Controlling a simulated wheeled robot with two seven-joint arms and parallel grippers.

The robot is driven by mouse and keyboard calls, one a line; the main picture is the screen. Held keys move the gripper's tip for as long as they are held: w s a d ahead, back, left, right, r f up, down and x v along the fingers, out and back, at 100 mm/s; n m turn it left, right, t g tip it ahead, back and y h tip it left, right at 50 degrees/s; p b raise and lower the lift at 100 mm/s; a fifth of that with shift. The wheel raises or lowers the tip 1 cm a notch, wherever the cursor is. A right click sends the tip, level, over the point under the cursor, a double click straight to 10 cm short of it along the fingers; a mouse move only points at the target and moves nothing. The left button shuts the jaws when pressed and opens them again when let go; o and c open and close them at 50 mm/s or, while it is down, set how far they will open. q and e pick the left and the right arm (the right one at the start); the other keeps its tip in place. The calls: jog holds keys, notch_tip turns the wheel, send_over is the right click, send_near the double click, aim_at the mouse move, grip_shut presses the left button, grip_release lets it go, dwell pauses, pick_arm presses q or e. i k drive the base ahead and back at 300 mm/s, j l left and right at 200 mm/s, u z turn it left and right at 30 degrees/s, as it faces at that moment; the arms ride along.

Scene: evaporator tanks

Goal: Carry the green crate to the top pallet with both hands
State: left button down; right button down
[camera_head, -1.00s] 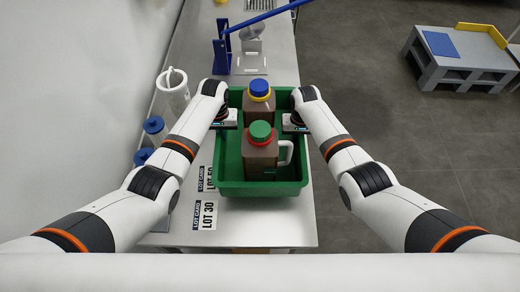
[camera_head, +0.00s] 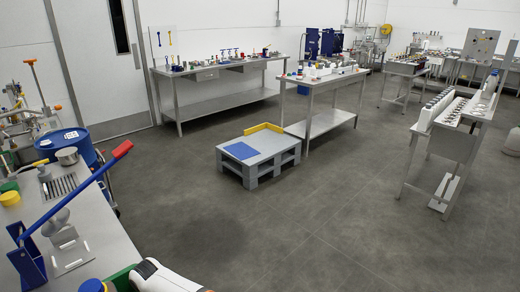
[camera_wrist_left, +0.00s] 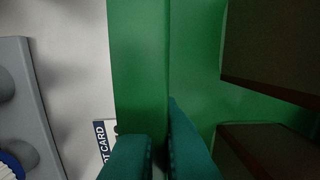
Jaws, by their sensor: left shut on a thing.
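The green crate (camera_head: 122,279) shows only as a corner at the bottom left of the head view, with a blue cap (camera_head: 92,286) beside it. In the left wrist view the crate wall (camera_wrist_left: 138,60) fills the middle. My left gripper (camera_wrist_left: 158,148) is shut on that wall. Two brown jugs (camera_wrist_left: 272,45) stand inside the crate, partly seen. My right gripper is out of view; a piece of my white arm shows beside the crate corner. The grey pallet stack (camera_head: 262,158) stands on the floor at mid-picture, with a blue panel (camera_head: 240,151) and a yellow edge strip (camera_head: 263,128) on top.
The counter (camera_head: 85,235) on the left carries a blue stand with a red-tipped blue lever (camera_head: 80,190). A blue drum (camera_head: 66,145) stands behind it. A steel table (camera_head: 325,120) is close behind the pallet. The floor between counter and pallet is clear.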

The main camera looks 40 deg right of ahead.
aim_at(268, 141)
jog(key=z, duration=3.55)
jog(key=i+z, duration=0.1)
jog(key=z, duration=0.7)
jog(key=i+u, duration=0.4)
jog(key=i+l+u, duration=0.15)
jog(key=i+u, duration=0.45)
jog(key=u, duration=0.15)
jog(key=i+j+u, duration=0.1)
jog(key=u, duration=0.25)
jog(key=i+u, duration=0.35)
jog(key=i+j+u, duration=0.1)
jog(key=i+u, duration=0.7)
jog(key=i+l, duration=0.05)
jog(key=i, duration=0.05)
